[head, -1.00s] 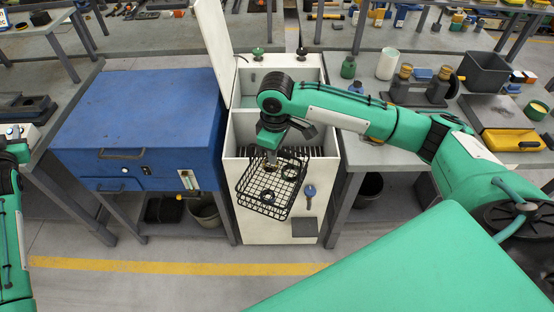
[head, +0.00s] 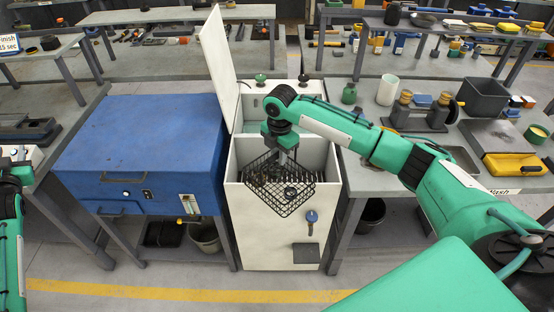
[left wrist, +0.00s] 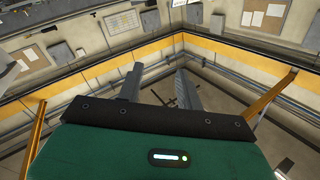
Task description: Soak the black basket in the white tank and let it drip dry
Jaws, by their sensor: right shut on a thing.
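The black wire basket (head: 283,196) hangs tilted from my right gripper (head: 286,156) in the head view. It is at the front opening of the white tank (head: 262,232), with its lower part in front of the tank's front wall. Small dark parts show inside the basket. My right gripper is shut on the basket; its fingertips are partly hidden by the wrist and the mesh. The tank's white lid (head: 216,66) stands open at the back left. My left gripper (left wrist: 162,88) shows in the left wrist view with its two fingers apart and nothing between them.
A blue cabinet (head: 140,150) stands left of the tank. A blue valve (head: 311,217) sits on the tank front.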

